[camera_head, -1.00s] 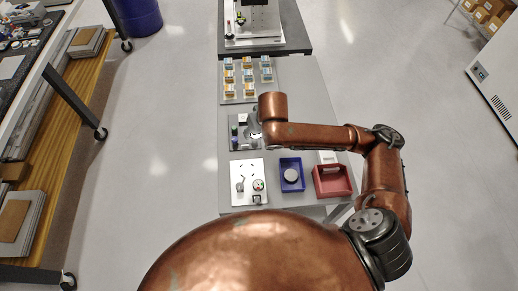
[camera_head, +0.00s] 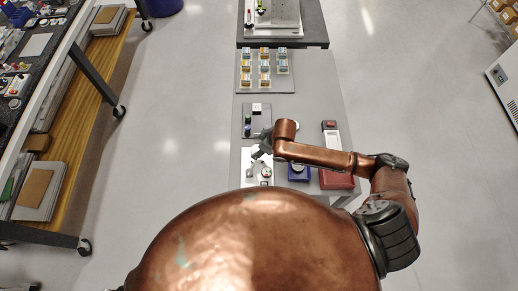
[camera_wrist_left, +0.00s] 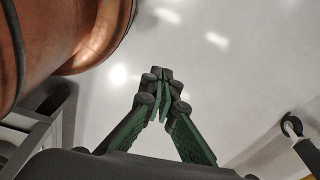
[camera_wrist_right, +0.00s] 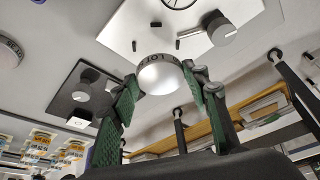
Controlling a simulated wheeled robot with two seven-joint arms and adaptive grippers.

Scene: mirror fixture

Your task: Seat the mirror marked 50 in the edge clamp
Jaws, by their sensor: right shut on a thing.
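My right gripper (camera_wrist_right: 165,85) is shut on a round mirror (camera_wrist_right: 162,75) with a pale shiny face and dark rim lettering. The lettering starts like "LOT"; I cannot read a 50. In the head view my right gripper (camera_head: 262,143) is over the far edge of the white plate (camera_head: 250,180), and the mirror is too small to make out. The right wrist view shows the white plate (camera_wrist_right: 185,42) with a grey knob (camera_wrist_right: 222,30), short pegs and a ring at the top edge. I cannot tell which fitting is the edge clamp. My left gripper (camera_wrist_left: 160,80) is shut and empty, over the floor.
A grey tray (camera_head: 250,122) lies beyond the white plate. A blue tray (camera_head: 299,178) holding a round piece and a red tray (camera_head: 337,182) stand to its right, partly behind my arm. A rack board (camera_head: 240,85) with several small boxes lies farther back.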

